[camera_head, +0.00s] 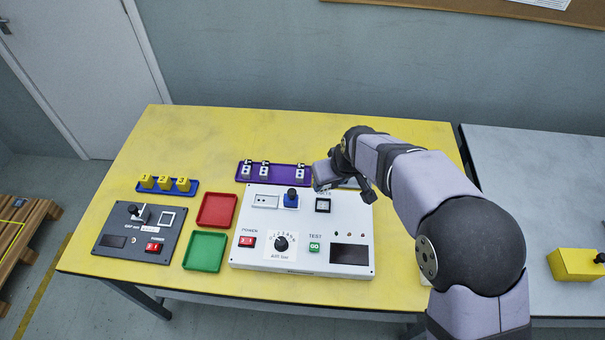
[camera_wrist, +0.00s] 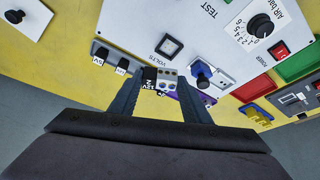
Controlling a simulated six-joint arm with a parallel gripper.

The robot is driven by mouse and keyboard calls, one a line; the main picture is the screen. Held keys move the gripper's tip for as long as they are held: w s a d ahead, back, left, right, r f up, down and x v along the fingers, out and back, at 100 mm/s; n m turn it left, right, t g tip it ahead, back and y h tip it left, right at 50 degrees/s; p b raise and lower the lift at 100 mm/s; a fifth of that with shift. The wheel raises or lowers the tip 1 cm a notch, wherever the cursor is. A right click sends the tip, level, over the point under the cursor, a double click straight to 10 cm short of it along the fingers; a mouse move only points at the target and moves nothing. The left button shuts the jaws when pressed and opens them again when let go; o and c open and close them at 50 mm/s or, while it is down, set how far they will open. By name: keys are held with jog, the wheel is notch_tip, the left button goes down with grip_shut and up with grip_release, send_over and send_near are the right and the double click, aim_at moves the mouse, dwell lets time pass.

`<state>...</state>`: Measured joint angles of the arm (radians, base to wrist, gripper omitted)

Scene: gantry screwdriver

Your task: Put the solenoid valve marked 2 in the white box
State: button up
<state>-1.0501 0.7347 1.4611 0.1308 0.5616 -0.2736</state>
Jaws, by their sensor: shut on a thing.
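The white box (camera_head: 300,232) is a panel on the yellow table with a dial, switches and a blue piece with a dark knob (camera_head: 291,198) on it. Yellow cubes marked 1, 2 and 3 stand in a blue tray at the left; the middle one (camera_head: 163,182) seems to read 2. My gripper (camera_head: 322,178) is at the box's far edge, by the right end of the purple tray. In the wrist view its fingers (camera_wrist: 160,88) are shut on a small block. A black block marked 12V (camera_wrist: 149,76) and a white block with blue dots (camera_wrist: 168,79) show there; I cannot tell which is gripped.
The purple tray (camera_head: 283,179) holds several small white pieces. Black blocks, one marked 5V (camera_wrist: 99,56), stand beside my gripper. A red tray (camera_head: 216,210), a green tray (camera_head: 205,252) and a dark panel (camera_head: 115,242) lie left of the box. The table's far left is clear.

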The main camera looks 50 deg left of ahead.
jog(key=w+d+n, duration=0.1)
jog(key=w+d, duration=0.1)
jog(key=w+d+f+n, duration=0.1)
jog(key=d, duration=0.2)
jog(key=w+d+n+g, duration=0.1)
jog(key=w+d, duration=0.1)
jog(key=d, duration=0.1)
jog(key=shift+w+f, duration=0.2)
jog(key=shift+w, duration=0.15)
jog(key=w+d+n+g, duration=0.1)
jog(key=d+n, duration=0.2)
jog(key=d, duration=0.5)
jog(key=w+d+f+n+g+p, duration=0.1)
jog(key=w+d+n, duration=0.1)
jog(key=d, duration=0.6)
jog(key=w+d+n+g+h+p, duration=0.1)
jog(key=w+d+n, duration=0.1)
jog(key=d+n, duration=0.3)
jog(key=d, duration=0.3)
jog(key=shift+w+d+f+g, duration=0.15)
jog(key=shift+d+f+g, duration=0.1)
jog(key=shift+d+g, duration=0.15)
jog(key=shift+f, duration=0.2)
jog(key=shift+f+b, duration=0.85)
jog(key=shift+f, duration=0.8)
jog(key=shift+f+b, duration=1)
jog(key=shift+f, duration=0.1)
jog(key=shift+f+b, duration=0.65)
jog(key=shift+b, duration=0.5)
